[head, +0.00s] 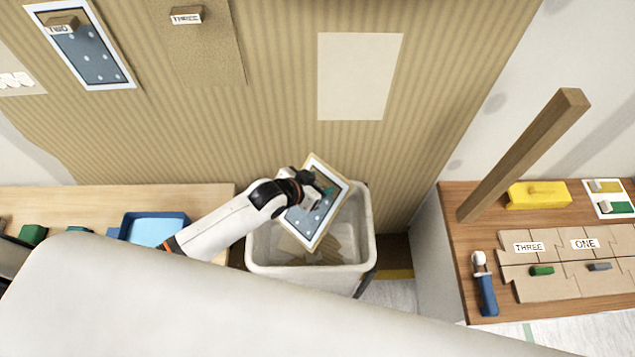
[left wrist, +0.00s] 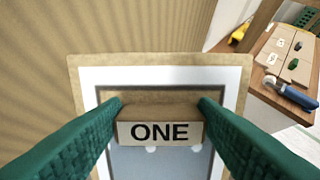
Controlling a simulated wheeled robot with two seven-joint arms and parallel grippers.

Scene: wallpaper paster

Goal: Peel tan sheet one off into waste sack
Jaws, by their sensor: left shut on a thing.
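My left gripper (head: 318,196) is shut on a small tan block labelled ONE, which also shows between the green fingers in the left wrist view (left wrist: 160,130). The block sits on tan sheet one (head: 312,240), which has a tan edge, a white border and a blue dotted middle. The sheet is off the wall and tilted over the opening of the waste sack (head: 362,225), a whitish open bin. Tan scraps (head: 345,243) lie inside it. I cannot tell whether the sheet touches the rim. My right gripper is not in view.
A pale bare patch (head: 359,76) shows on the striped wall. Sheet TWO (head: 97,60) and sheet THREE (head: 212,55) hang to its left. A blue tray (head: 125,218) stands on the left bench. The right table holds a wooden post (head: 525,155), labelled boards (head: 560,260) and a blue-handled roller (head: 486,292).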

